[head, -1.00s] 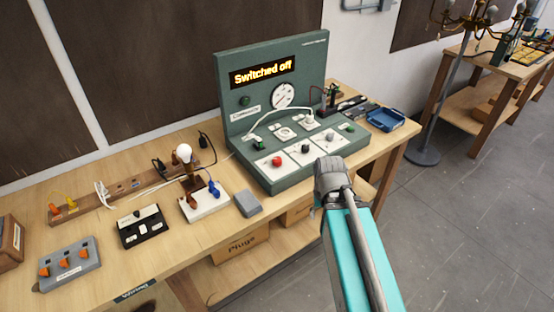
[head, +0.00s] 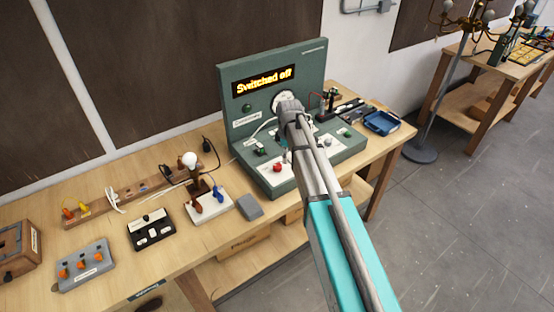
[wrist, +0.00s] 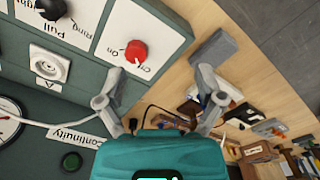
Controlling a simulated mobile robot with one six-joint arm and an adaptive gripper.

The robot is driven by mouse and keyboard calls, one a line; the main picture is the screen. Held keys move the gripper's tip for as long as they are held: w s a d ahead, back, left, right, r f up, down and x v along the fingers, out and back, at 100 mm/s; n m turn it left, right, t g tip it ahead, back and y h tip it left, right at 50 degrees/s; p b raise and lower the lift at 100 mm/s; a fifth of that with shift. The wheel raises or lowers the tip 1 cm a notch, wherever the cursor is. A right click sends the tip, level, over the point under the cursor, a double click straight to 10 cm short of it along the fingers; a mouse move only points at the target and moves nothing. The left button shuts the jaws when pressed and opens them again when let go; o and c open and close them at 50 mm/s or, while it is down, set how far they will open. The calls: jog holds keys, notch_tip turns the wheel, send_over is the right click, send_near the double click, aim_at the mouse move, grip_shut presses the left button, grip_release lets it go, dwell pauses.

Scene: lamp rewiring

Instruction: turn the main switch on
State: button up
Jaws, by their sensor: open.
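The main switch is a red knob (head: 277,167) on a white plate at the front left of the green test panel (head: 240,75). In the wrist view the red knob (wrist: 136,51) sits between an "On" mark and a second mark that reads like "Off". My gripper (wrist: 162,72) is open and empty, its left finger close beside the knob in the picture. I cannot tell whether it touches. In the head view my arm covers the panel's middle, and the gripper is mostly hidden. The display (head: 264,79) reads "Switched off".
A grey block (head: 249,206) lies just left of the panel. A lamp with a white bulb (head: 189,160) stands further left. A black knob (wrist: 51,9) and a socket (wrist: 48,62) are near the red knob. A white cable crosses the panel. A blue tray (head: 381,123) is at right.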

aim_at(277, 165)
jog(key=w+a+r+n+p, duration=0.1)
jog(key=w+a+r+n, duration=0.1)
jog(key=w, duration=0.4)
jog(key=shift+a+r+n+p, duration=0.3)
jog(key=shift+a+n, duration=0.4)
jog(key=shift+n, duration=0.4)
jog(key=shift+f, duration=0.15)
notch_tip(277, 165, down, 14)
jog(key=b, duration=1.3)
jog(key=shift+r+b, duration=0.2)
jog(key=shift+b, duration=0.15)
jog(key=c, duration=1.1)
jog(key=shift+c, duration=0.2)
